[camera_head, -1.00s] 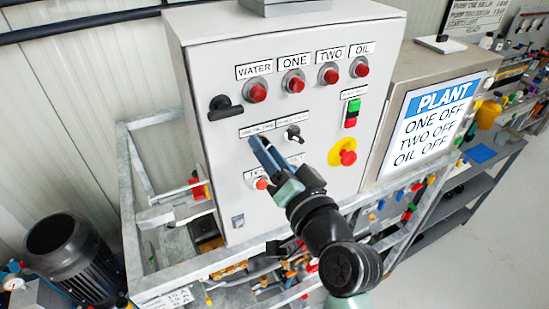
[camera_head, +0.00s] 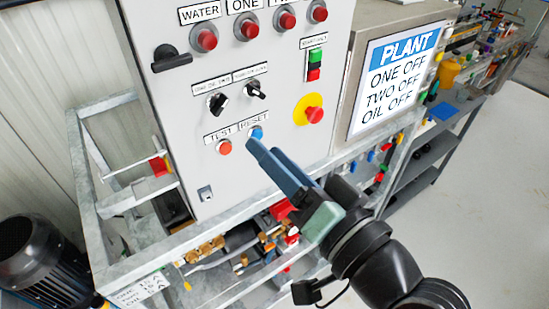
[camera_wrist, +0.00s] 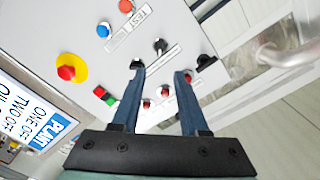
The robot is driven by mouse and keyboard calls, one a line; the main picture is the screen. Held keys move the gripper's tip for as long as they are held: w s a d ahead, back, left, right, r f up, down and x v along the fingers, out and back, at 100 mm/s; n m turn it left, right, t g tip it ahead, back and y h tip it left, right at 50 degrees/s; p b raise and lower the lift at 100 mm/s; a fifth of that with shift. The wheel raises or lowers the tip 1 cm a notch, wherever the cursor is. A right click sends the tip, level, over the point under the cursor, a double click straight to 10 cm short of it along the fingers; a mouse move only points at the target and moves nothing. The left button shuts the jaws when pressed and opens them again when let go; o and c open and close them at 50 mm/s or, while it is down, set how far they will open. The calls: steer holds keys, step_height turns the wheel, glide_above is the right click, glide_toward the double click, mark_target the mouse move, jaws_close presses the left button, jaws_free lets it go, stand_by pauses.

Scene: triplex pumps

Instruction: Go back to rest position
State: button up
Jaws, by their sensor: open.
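My gripper (camera_head: 264,150) is in front of the lower part of the grey control panel (camera_head: 180,135) in the head view. Its blue fingers point up and left, with the tips near the blue RESET button (camera_head: 256,133). In the wrist view the two fingers of my gripper (camera_wrist: 160,72) are apart with nothing between them. The panel's switches and buttons show beyond the tips there. I cannot tell from the head view whether the fingertips touch the panel.
A red-and-yellow emergency stop (camera_head: 314,115) is right of the fingers. A PLANT sign (camera_head: 397,80) is on the neighbouring box. A metal frame (camera_head: 100,205) surrounds the panel's base. A dark motor (camera_head: 35,255) stands at lower left. The floor (camera_head: 470,220) at right is clear.

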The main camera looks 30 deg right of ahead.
stand_by(0.4)
steer(key=w+a+r+n+t, duration=0.2)
steer(key=a+r, duration=0.2)
steer(key=r, duration=0.3)
steer(key=w+a+r+n+t+b, duration=0.1)
steer(key=a+r+n+t, duration=0.2)
steer(key=r, duration=0.5)
steer(key=w+a+r+n+t, duration=0.1)
steer(key=w+a+r+n, duration=0.1)
steer(key=a+r, duration=0.4)
steer(key=s+a+r+n+t, duration=0.1)
steer(key=s+a+r+t, duration=0.2)
steer(key=r, duration=0.5)
steer(key=shift+s+a+r+n+h, duration=0.3)
steer(key=shift+s+a, duration=0.2)
steer(key=shift+s, duration=0.3)
steer(key=shift+f, duration=0.1)
